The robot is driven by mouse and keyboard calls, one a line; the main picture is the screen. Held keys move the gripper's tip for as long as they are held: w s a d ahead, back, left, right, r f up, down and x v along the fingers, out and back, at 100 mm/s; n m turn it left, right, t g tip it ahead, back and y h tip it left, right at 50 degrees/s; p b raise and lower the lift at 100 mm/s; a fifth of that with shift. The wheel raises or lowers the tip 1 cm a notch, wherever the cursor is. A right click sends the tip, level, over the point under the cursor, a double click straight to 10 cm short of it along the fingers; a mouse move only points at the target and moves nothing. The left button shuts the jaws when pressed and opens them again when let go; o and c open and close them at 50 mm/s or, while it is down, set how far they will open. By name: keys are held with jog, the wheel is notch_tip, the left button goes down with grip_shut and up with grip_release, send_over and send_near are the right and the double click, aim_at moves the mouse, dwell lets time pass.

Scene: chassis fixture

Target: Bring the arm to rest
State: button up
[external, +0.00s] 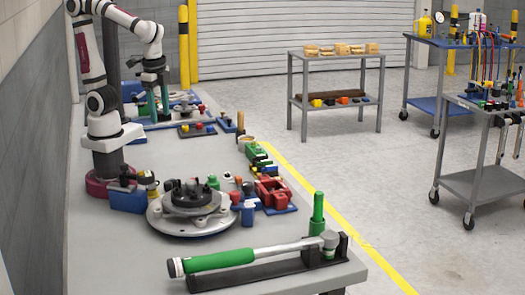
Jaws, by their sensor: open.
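My gripper (154,108) hangs down at the end of my arm over the far part of the grey workbench (95,235). It is open, and I see nothing held between its fingers. Below and around it is a blue fixture plate (135,112) with small parts on it. My gripper partly hides that fixture, and I cannot tell whether the fingertips touch anything there. My arm stands at the bench's left side, with its elbow raised and its wrist bent downward.
A round metal fixture (190,222) sits mid-bench. Red vises (272,192) and small blocks stand to its right. A green-handled torque wrench (220,260) lies on a black holder in front. A grey wall is close on the left. Shelves and carts (480,185) stand apart on the right.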

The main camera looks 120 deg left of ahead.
jog(key=s+f+m, duration=0.2)
jog(key=s+m, duration=0.3)
jog(key=s, duration=0.1)
jog(key=shift+s+f, duration=0.3)
